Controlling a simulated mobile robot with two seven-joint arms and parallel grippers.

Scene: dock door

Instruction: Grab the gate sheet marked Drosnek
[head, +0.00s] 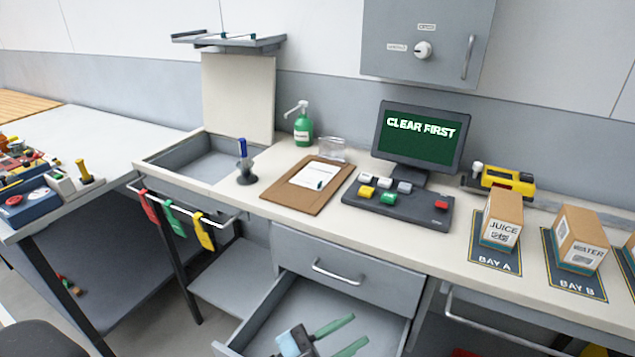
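No sheet marked Drosnek can be read in the head view. A white paper (306,178) with small, unreadable print lies on a brown clipboard (279,198) on the counter, with a pen across it. A grey wall tray (262,41) at the upper left holds something pale and flat, seen edge-on. My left gripper (360,328), with green fingers, is at the bottom of the view over the open drawer (290,305). Its fingers are apart with nothing visible between them. The drawer's visible floor looks bare; part is hidden by the gripper. My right gripper is not in view.
A monitor (420,136) reads "CLEAR FIRST" behind a button panel (398,205). A juice box (502,219) and a water box (579,238) stand on bay mats at right.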

